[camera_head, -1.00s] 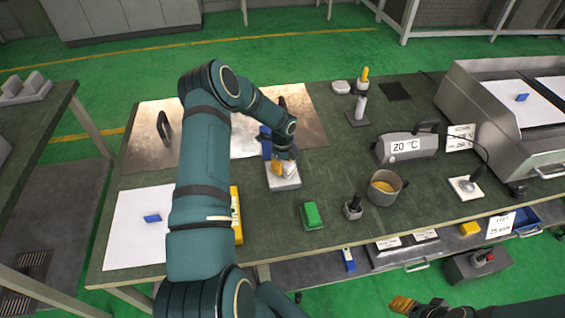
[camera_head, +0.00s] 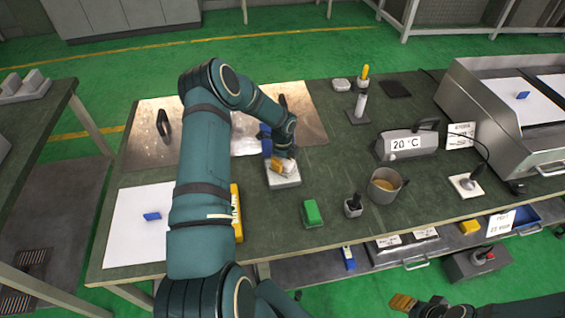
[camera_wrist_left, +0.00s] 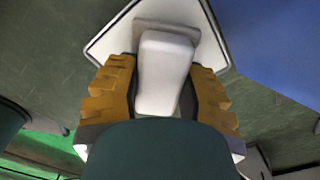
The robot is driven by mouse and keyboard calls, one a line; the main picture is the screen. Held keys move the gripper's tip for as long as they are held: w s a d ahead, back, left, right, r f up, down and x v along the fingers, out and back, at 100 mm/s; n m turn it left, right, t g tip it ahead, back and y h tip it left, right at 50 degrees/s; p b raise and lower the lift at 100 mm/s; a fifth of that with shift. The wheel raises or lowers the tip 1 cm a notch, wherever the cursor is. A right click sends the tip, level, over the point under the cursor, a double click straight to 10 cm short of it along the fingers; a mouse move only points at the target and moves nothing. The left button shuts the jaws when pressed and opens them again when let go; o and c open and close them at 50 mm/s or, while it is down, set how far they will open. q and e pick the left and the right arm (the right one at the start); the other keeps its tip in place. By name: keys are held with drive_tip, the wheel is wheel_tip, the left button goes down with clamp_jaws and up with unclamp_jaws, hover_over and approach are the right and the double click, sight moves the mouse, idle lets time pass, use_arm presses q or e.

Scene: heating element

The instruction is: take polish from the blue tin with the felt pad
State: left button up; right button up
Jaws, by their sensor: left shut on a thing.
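My left gripper (camera_head: 283,165) is at the middle of the bench, just above a pale square block (camera_head: 284,180). In the left wrist view its yellow fingers (camera_wrist_left: 165,95) are shut on a white, rounded block (camera_wrist_left: 165,65), which looks like the felt pad's grip. The pad's felt face is hidden, and I cannot tell whether it touches the pale square below. A blue object (camera_head: 265,140), possibly the blue tin, stands just behind the gripper, partly hidden by the arm. It also fills the upper right of the left wrist view (camera_wrist_left: 275,45). My right gripper (camera_head: 403,302) is low at the bottom edge.
A green block (camera_head: 312,213), a small dark-handled holder (camera_head: 353,206) and a metal cup (camera_head: 384,188) stand to the right. Behind them is the grey 20 °C device (camera_head: 405,145). A white sheet (camera_head: 135,225) lies at left.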

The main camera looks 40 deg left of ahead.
use_arm(q)
drive_tip(key=shift+f+b, duration=0.35)
drive_tip(key=shift+f, duration=0.1)
idle(1.4)
drive_tip(key=shift+r, duration=0.15)
drive_tip(key=shift+r+p, duration=2.2)
drive_tip(key=shift+r, duration=1.2)
